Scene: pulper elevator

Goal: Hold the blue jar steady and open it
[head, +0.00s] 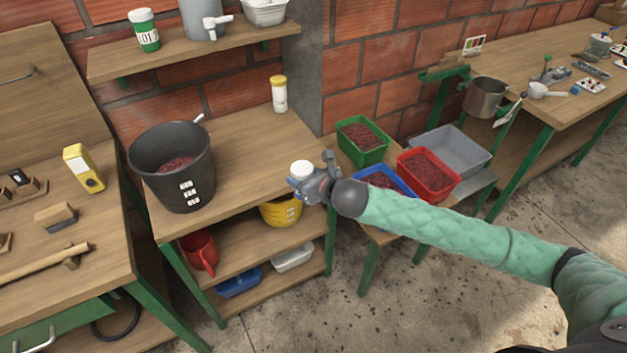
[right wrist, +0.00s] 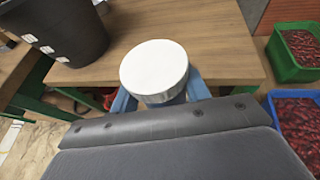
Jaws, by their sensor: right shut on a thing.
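The jar shows mainly as a round white lid (head: 301,168), at the front right part of the middle table. In the right wrist view the white lid (right wrist: 153,66) is on the jar, seen from above, and appears level. The jar's body below it is mostly hidden by my gripper. My right gripper (head: 303,185) is shut around the jar just below the lid, with its bluish fingers on either side in the right wrist view (right wrist: 162,98). I cannot tell whether the jar touches the tabletop. My left gripper is not in view.
A dark pot (head: 172,170) with red contents stands left on the same table (head: 235,160). A yellow-capped shaker (head: 279,94) stands at the back. Green (head: 363,141), blue (head: 384,181) and red (head: 428,174) crates of red fruit stand to the right. The tabletop between pot and jar is clear.

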